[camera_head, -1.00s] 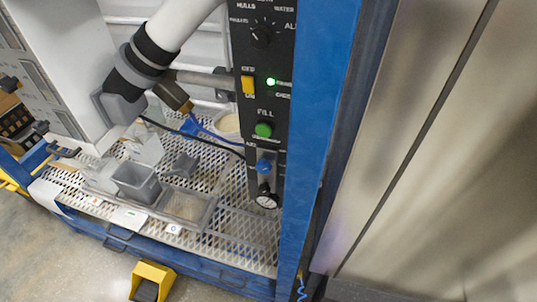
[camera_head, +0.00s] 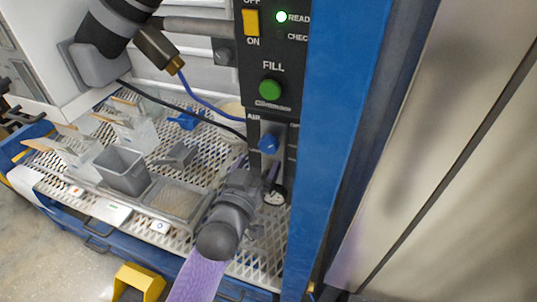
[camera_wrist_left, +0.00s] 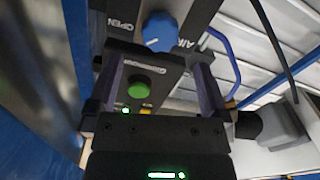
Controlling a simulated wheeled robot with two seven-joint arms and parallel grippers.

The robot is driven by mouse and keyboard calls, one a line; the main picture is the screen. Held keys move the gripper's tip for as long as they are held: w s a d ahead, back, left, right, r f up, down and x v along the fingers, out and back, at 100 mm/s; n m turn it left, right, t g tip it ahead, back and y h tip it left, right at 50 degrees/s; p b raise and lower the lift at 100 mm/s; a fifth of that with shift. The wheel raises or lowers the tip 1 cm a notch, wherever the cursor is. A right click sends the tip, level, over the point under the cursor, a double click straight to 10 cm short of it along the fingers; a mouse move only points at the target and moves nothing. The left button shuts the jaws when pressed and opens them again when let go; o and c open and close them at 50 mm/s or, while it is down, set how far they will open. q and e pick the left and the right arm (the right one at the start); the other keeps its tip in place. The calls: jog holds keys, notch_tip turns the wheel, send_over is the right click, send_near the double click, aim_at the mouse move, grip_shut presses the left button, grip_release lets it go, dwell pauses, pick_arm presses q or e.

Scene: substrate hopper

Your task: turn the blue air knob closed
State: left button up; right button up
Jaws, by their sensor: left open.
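The blue air knob (camera_head: 268,143) sits on the black control panel (camera_head: 272,62), below the green FILL button (camera_head: 269,89). My left gripper (camera_head: 257,167) has come up from below and is close under the knob in the head view. In the left wrist view the panel appears upside down, with the blue knob (camera_wrist_left: 158,32) ahead of the two spread fingers (camera_wrist_left: 161,72). The left gripper is open and empty, and the knob does not look gripped. Whether a finger touches the panel I cannot tell. My right gripper is out of view.
A round gauge (camera_head: 275,195) sits low on the panel, beside my left wrist. A blue frame post (camera_head: 335,120) stands close right of the panel. A grey bin (camera_head: 122,170) and several small containers stand on the perforated metal deck. A yellow switch (camera_head: 251,21) is higher up.

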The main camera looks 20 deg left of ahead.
aim_at(267, 148)
pick_arm(q)
jog(key=w, duration=0.2)
jog(key=w+b, duration=0.2)
jog(key=w, duration=0.1)
jog(key=shift+w+d+f, duration=0.1)
jog(key=shift+w+f, duration=0.15)
jog(key=shift+w, duration=0.05)
jog(key=shift+w+r, duration=0.1)
jog(key=shift+w, duration=0.45)
jog(key=shift+r, duration=0.1)
jog(key=c, duration=1.2)
jog(key=shift+c, duration=0.3)
